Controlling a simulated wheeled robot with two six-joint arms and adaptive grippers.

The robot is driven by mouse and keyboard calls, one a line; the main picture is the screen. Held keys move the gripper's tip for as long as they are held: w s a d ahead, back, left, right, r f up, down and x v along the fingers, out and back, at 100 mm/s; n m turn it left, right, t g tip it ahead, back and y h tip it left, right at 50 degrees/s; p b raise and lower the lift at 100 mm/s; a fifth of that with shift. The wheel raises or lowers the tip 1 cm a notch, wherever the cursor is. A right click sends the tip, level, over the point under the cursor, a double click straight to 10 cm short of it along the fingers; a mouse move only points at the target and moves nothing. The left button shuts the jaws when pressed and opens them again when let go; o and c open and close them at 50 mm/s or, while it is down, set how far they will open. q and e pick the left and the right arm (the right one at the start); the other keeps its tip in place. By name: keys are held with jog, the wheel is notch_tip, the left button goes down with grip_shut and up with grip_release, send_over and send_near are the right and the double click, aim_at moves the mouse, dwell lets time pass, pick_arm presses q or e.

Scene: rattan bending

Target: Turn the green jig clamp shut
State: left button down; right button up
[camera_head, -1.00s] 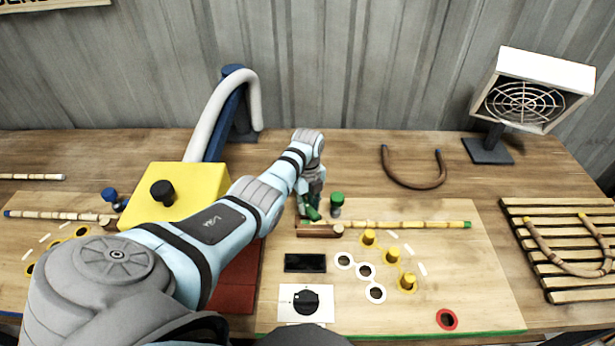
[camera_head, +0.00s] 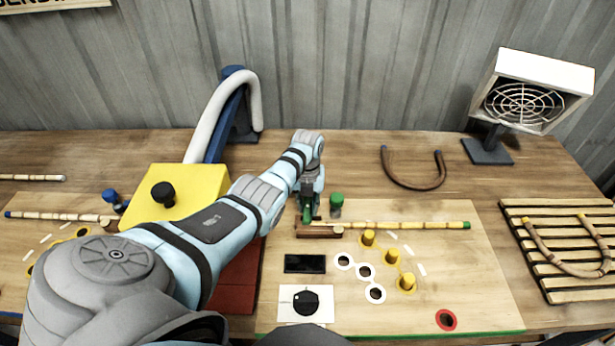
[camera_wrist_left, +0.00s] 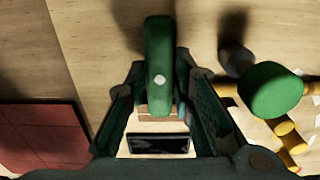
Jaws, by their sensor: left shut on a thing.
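The green jig clamp shows as a green bar (camera_wrist_left: 159,60) in the left wrist view, with a pale dot on it. Its end reaches over a small wooden block (camera_wrist_left: 155,113). My left gripper (camera_head: 307,214) is shut on this bar, one finger on each side. In the head view the clamp (camera_head: 308,222) is mostly hidden by the gripper, above the wooden block (camera_head: 320,231). A rattan pole (camera_head: 420,225) with a green end lies from the block to the right. My right gripper is not in view.
A green-topped post (camera_head: 336,200) stands close right of the gripper; it also shows in the left wrist view (camera_wrist_left: 272,90). Yellow pegs (camera_head: 391,255), a dark display (camera_head: 305,263) and a black dial (camera_head: 305,302) are nearer. A yellow box (camera_head: 185,185) stands left.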

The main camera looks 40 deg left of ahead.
aim_at(307, 206)
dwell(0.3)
pick_arm(q)
jog(key=c, duration=1.4)
grip_release()
notch_tip(307, 206, up, 12)
jog(key=shift+a+r, duration=0.1)
jog(key=shift+a, duration=0.05)
